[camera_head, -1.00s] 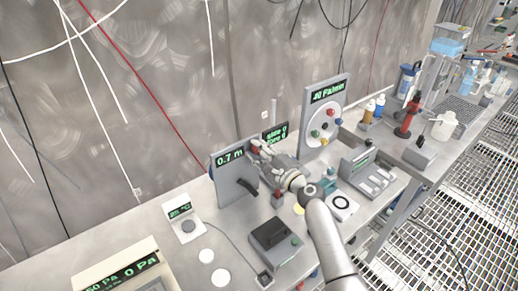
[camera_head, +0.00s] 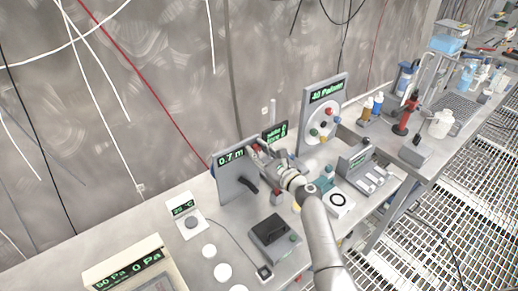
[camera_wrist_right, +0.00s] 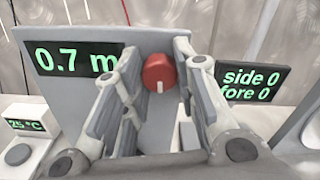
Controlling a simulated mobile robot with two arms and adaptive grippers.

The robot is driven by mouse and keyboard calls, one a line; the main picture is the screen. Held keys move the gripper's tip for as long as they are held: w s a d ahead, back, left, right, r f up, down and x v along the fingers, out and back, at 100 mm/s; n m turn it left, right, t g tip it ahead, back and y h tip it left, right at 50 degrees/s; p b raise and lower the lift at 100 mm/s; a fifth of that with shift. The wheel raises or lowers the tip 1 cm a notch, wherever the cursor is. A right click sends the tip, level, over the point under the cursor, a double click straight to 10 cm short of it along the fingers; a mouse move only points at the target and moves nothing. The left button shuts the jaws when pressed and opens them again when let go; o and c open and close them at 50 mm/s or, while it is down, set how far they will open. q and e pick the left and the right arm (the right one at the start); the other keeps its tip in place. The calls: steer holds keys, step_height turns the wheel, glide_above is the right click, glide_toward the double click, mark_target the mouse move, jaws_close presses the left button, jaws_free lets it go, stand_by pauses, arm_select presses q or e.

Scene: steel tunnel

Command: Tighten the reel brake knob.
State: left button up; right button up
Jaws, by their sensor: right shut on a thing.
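The reel brake knob (camera_wrist_right: 159,73) is red and round with a white mark pointing down. It sits on a grey upright panel (camera_head: 228,182) whose green display reads 0.7 m. My right gripper (camera_wrist_right: 157,58) has one finger on each side of the knob and is shut on it. In the head view the right gripper (camera_head: 258,148) reaches the panel's upper right part and mostly hides the knob. A dark crank handle (camera_head: 250,186) is lower on the panel. My left gripper is not in view.
A small display reading side 0, fore 0 (camera_wrist_right: 250,82) stands just right of the gripper. A dark-topped box (camera_head: 270,230) and a temperature unit (camera_head: 187,217) stand near the panel. A taller panel with a coloured-knob dial (camera_head: 322,122) stands further right.

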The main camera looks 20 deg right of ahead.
steer(key=shift+f+m, duration=0.1)
steer(key=shift+m, duration=0.4)
steer(key=o, duration=1)
steer(key=shift+o, duration=0.2)
steer(key=v, duration=1.2)
